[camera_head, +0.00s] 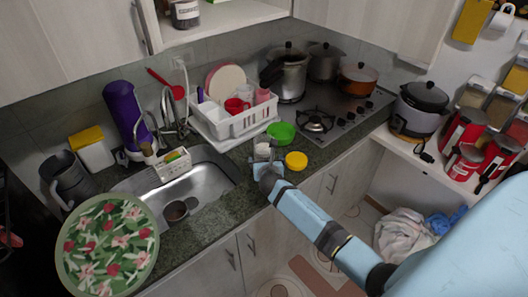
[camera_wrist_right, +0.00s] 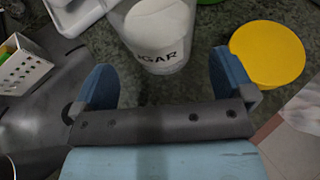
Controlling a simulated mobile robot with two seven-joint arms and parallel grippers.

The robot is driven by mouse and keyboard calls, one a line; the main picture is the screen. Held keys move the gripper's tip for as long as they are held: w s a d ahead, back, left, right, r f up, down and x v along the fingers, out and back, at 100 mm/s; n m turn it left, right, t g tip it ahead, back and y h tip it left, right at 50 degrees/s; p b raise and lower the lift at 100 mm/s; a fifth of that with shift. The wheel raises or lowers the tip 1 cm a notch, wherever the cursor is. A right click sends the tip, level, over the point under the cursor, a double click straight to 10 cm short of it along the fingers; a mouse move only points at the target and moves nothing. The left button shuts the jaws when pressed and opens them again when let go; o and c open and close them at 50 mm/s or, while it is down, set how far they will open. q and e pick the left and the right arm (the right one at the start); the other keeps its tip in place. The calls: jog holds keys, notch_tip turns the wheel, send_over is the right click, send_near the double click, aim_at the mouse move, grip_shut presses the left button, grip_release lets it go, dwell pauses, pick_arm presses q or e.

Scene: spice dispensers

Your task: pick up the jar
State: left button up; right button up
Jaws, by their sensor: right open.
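A clear jar with white contents and a label ending in "GAR" (camera_wrist_right: 158,35) stands on the dark counter in the right wrist view. In the head view the jar (camera_head: 262,152) is small, near the counter's front edge. My right gripper (camera_wrist_right: 163,72) is open, with one blue finger on each side of the jar's near side and a gap to each. In the head view the right gripper (camera_head: 267,166) is just in front of the jar and partly covers its lower part. My left gripper is not in view.
A yellow lid (camera_wrist_right: 268,54) lies close to the right finger; in the head view it is a yellow round (camera_head: 296,160). A green bowl (camera_head: 281,132) is behind. The sink (camera_head: 215,180) is to the left, a white dish rack (camera_head: 235,124) and stove (camera_head: 340,118) behind.

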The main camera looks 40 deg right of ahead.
aim_at(265, 157)
jog(key=x, duration=0.5)
jog(key=shift+w+r, duration=0.1)
jog(key=shift+r, duration=0.1)
jog(key=c, duration=1)
jog(key=shift+r, duration=0.1)
jog(key=shift+c, duration=0.8)
jog(key=shift+r, duration=0.1)
